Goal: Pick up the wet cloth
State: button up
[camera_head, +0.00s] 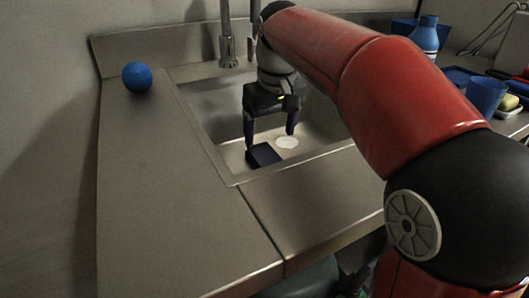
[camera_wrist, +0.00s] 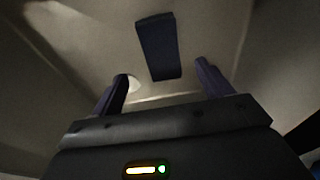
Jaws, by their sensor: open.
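A dark navy, flat rectangular piece (camera_head: 264,155), which looks like the folded wet cloth, lies on the floor of the steel sink near its front left side. In the wrist view the cloth (camera_wrist: 158,47) lies ahead of the fingers, roughly centred between them and apart from both. My gripper (camera_head: 270,138) points down inside the sink just above the cloth. In the wrist view my gripper (camera_wrist: 163,85) is open with nothing between its fingers.
A white round drain (camera_head: 287,142) is right of the cloth. The sink rim (camera_head: 222,165) surrounds my gripper, and a faucet (camera_head: 228,50) stands behind. A blue ball (camera_head: 137,77) sits on the left counter. A blue bottle (camera_head: 425,38) and blue cup (camera_head: 485,95) stand right. The left counter is mostly clear.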

aim_at(266, 156)
jog(key=f, duration=0.4)
jog(key=w+f+b, duration=0.1)
jog(key=f, duration=0.2)
jog(key=shift+a, duration=0.4)
jog(key=c, duration=1.1)
jog(key=shift+c, duration=0.2)
jog(key=shift+r, duration=0.1)
